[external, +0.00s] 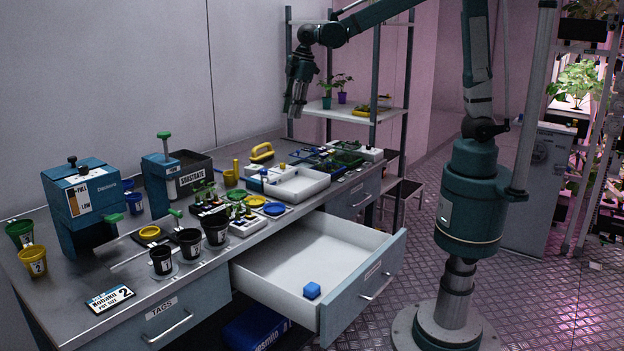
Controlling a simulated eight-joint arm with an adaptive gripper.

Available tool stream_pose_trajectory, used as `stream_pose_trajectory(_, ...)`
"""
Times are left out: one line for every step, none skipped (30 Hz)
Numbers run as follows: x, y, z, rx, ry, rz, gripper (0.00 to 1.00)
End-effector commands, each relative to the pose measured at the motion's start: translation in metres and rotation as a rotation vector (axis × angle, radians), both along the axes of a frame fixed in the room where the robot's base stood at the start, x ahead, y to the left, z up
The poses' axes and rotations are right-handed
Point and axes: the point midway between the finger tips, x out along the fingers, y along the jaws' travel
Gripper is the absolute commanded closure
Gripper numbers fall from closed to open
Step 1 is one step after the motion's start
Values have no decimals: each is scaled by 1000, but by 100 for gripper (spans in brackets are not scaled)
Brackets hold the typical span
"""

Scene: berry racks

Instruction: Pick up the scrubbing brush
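A yellow object with a looped handle (262,152), which looks like the scrubbing brush, rests at the back of the workbench near the wall. Its underside is hard to make out. My gripper (294,113) points down above the far part of the bench, to the right of the brush and higher, clear of it. The fingers are small and dark, and I cannot tell whether they are open or shut. Nothing large shows between them.
A white tray (297,184), seedling pots, blue dispensers (84,205) and a black substrate bin (190,172) crowd the top. A shelf rack (345,111) stands behind.

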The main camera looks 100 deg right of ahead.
Motion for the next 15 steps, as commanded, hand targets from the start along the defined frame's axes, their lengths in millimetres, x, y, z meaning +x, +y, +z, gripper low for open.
stream_pose_trajectory(7,-8,-1,-1,9,9,67)
stream_pose_trajectory(11,-12,-2,-2,14,15,67)
stream_pose_trajectory(16,-18,-4,-3,21,26,67)
stream_pose_trajectory(20,-22,-6,-5,27,32,67)
stream_pose_trajectory(23,-26,-8,-5,33,39,67)
stream_pose_trajectory(27,-32,-10,-6,41,48,67)
stream_pose_trajectory(31,-37,-12,-7,46,55,67)
stream_pose_trajectory(35,-41,-14,-7,51,63,67)
stream_pose_trajectory(39,-47,-17,-8,58,71,67)
stream_pose_trajectory(42,-51,-19,-8,64,79,67)
stream_pose_trajectory(45,-55,-22,-8,71,87,67)
stream_pose_trajectory(49,-61,-25,-7,77,95,67)
stream_pose_trajectory(52,-66,-27,-8,82,103,67)
stream_pose_trajectory(55,-71,-30,-8,88,109,67)
stream_pose_trajectory(59,-77,-33,-8,94,118,67)
